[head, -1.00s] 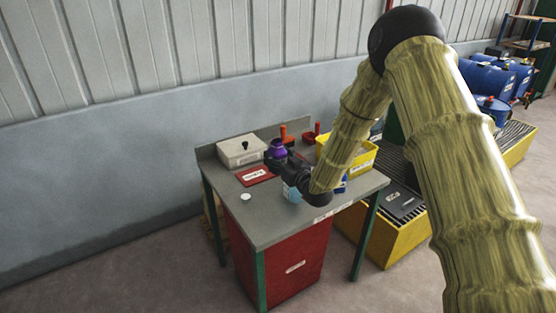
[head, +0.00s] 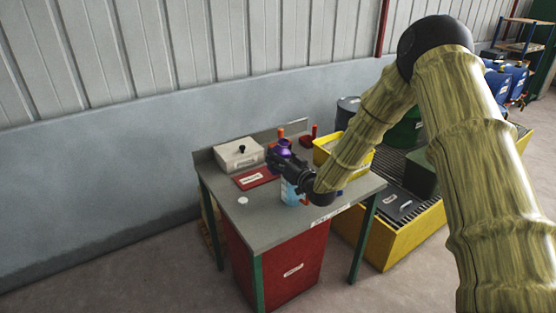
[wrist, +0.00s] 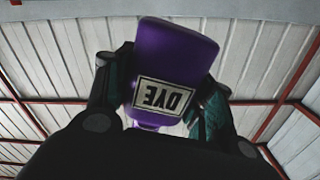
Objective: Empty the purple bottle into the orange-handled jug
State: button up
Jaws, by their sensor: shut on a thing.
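The purple bottle (head: 284,147) is held by my gripper (head: 276,157) above the back middle of the grey workbench. In the wrist view the bottle (wrist: 176,55) sits between both fingers, with its "DYE" label upside down and its narrow neck towards the picture's bottom. Its tilt in the room is hard to tell. An orange upright part (head: 281,132), seemingly the jug's handle, shows just behind the bottle. The jug's body is hidden by the bottle and gripper, so I cannot tell whether the bottle's mouth is over it.
The front left of the top is clear.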

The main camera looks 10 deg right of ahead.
jog(key=shift+d+r+m, duration=0.1)
jog(key=shift+d+m, duration=0.15)
jog(key=shift+m, duration=0.65)
jog(key=m, duration=0.1)
jog(key=a+m, duration=0.1)
jog(key=m, duration=0.1)
jog(key=shift+s+b, duration=0.15)
jog(key=shift+b, duration=0.25)
jog(key=m, duration=0.2)
jog(key=m+b, duration=0.1)
jog(key=shift+a+f, duration=0.3)
jog(key=shift+f, duration=0.05)
jog(key=shift+s+a+f+m+b, duration=0.15)
jog(key=shift+f+m+b, duration=0.15)
jog(key=shift+m+b, duration=0.5)
jog(key=shift+m, duration=0.3)
jog(key=shift+f+m+b, duration=0.35)
jog(key=shift+m+b, duration=0.45)
jog(key=shift+m, duration=0.05)
jog(key=shift+f+m+b, duration=0.3)
jog(key=shift+m+b, duration=0.5)
jog(key=shift+m, duration=0.05)
dwell(3.0)
